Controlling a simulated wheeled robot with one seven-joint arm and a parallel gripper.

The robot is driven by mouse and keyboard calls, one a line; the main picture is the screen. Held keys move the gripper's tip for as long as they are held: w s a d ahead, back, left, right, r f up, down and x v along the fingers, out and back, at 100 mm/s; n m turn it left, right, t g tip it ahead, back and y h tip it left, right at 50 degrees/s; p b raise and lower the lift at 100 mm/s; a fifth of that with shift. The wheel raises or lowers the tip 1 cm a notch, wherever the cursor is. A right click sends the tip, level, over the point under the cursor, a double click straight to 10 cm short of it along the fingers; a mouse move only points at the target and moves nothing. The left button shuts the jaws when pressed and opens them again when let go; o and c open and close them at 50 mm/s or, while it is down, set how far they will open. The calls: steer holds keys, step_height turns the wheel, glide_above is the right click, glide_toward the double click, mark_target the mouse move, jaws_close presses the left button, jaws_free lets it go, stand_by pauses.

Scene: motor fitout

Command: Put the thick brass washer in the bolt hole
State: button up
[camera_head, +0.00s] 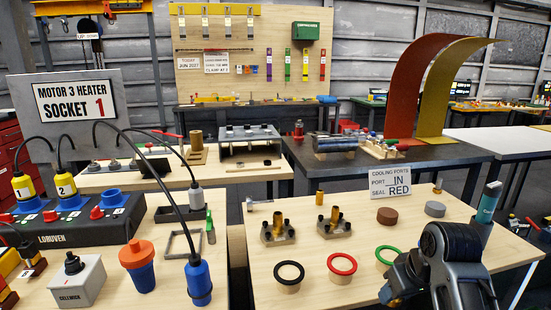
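I cannot pick out a thick brass washer for certain. Brass-coloured parts in view are a tall brass cylinder (196,148) on the back bench, two flanged fittings with brass stems (278,228) (335,220) on the right bench, and small brass pieces (320,197) (437,186) behind them. A grey metal block (250,134) with several studs on top stands on the back bench; no bolt hole is clear. My dark arm fills the lower right, over the right bench. Its gripper end (391,292) is low near the green ring, with fingers too unclear to read.
Black, red and green rings (289,271) (342,263) (386,254) sit on round stands along the front of the right bench (325,293). A cooling ports sign (390,183) stands behind. Cabled plugs (198,280) and a socket unit (80,222) crowd the left bench.

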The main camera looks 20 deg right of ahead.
steer(key=w+a+f+n, duration=0.1)
steer(key=a+f, duration=0.1)
steer(key=a, duration=0.8)
steer(key=w+a+f+n+y, duration=0.1)
steer(key=w+a+f, duration=0.1)
steer(key=a, duration=0.9)
steer(key=shift+w+a+f+n, duration=0.2)
steer(key=shift+a+n, duration=0.1)
steer(key=shift+n, duration=0.1)
steer(key=shift+f, duration=0.1)
